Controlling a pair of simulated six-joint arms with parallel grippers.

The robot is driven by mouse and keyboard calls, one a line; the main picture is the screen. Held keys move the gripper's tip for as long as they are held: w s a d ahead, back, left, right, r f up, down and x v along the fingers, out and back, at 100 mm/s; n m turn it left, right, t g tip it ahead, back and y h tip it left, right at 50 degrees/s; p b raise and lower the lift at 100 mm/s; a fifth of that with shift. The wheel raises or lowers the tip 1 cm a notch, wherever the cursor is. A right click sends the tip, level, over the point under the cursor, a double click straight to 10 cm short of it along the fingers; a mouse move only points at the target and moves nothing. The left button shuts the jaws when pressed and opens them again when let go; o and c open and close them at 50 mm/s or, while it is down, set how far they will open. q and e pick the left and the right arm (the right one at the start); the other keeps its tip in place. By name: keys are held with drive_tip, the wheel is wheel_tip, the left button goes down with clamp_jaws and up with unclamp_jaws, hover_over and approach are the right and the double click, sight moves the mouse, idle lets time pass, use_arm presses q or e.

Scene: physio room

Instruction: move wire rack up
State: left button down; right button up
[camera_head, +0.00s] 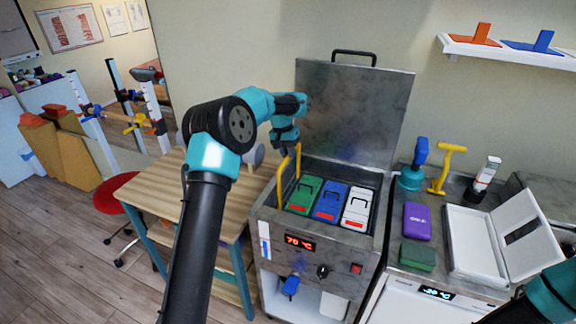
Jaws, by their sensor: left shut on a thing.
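The wire rack (280,187) shows as yellow upright bars at the left side of the open heating tank (262,212). Its lower part is hidden inside the tank. My left gripper (289,149) is at the top of the yellow bars and is shut on the rack.
The tank's raised lid (352,112) stands behind my left gripper. A wooden table (172,190) is to the left. The right counter holds a purple box (417,221), a green block (417,256) and an open white case (475,240). A wall shelf (505,52) is at the upper right.

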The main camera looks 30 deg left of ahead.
use_arm(q)
drive_tip(key=shift+r, duration=1.85)
drive_tip(key=c, duration=1.4)
unclamp_jaws()
drive_tip(key=a+r, duration=0.1)
drive_tip(key=r, duration=0.4)
drive_tip(key=a+r, duration=0.1)
drive_tip(key=r, duration=0.5)
drive_tip(key=a+r, duration=0.1)
drive_tip(key=r, duration=0.5)
drive_tip(key=shift+s+a, duration=0.15)
drive_tip(key=shift+f, duration=0.15)
